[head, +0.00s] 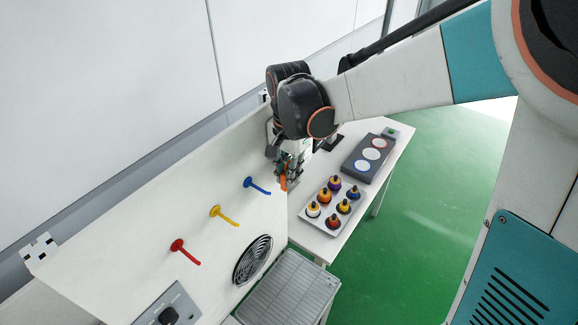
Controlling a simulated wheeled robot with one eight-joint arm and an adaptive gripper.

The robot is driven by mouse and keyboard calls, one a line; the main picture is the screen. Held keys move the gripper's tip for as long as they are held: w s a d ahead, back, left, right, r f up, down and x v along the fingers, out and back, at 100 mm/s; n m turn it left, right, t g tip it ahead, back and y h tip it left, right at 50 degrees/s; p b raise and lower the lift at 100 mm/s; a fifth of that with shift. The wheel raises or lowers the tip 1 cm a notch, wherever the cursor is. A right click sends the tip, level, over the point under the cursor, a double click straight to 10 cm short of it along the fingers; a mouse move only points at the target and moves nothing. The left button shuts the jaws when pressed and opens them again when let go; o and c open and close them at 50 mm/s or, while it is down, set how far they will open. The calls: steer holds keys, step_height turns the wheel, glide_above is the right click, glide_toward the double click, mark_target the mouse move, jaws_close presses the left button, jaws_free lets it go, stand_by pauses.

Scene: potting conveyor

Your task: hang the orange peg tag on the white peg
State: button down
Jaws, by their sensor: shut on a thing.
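My gripper (284,176) is near the white back panel (130,225), to the right of the blue peg. It is shut on the orange peg tag (284,184), which shows as a small orange strip between the fingers. The tag's hole cannot be made out. I see no white peg; the gripper and wrist cover part of the panel, and a white peg could be hidden there. Whether the tag touches anything besides the fingers cannot be told.
Blue (257,186), yellow (224,216) and red (185,251) pegs stick out of the panel. A tray (324,231) of several coloured knobbed pieces and a dark box with round discs (358,168) stand on the white table. A round vent (253,261) lies below the pegs.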

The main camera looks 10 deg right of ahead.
steer(key=shift+w+a, duration=0.1)
steer(key=shift+a, duration=0.05)
steer(key=c, duration=1.5)
jaws_free()
step_height(320, 180, up, 11)
steer(key=shift+r, duration=0.4)
steer(key=shift+s+d+r, duration=0.25)
steer(key=shift+s+d, duration=0.15)
steer(key=shift+s, duration=0.1)
steer(key=s+d+f+n+t, duration=0.2)
steer(key=s+d+n+t, duration=0.25)
steer(key=s, duration=0.35)
steer(key=s+d+f+n+t, duration=0.2)
steer(key=s+d+n+t, duration=0.15)
steer(key=s+d, duration=0.3)
steer(key=shift+n+g, duration=0.4)
steer(key=shift+n, duration=0.1)
steer(key=f+b, duration=2.6)
steer(key=shift+s+a+f, duration=0.1)
steer(key=shift+s+a, duration=0.05)
steer(key=shift+s, duration=0.2)
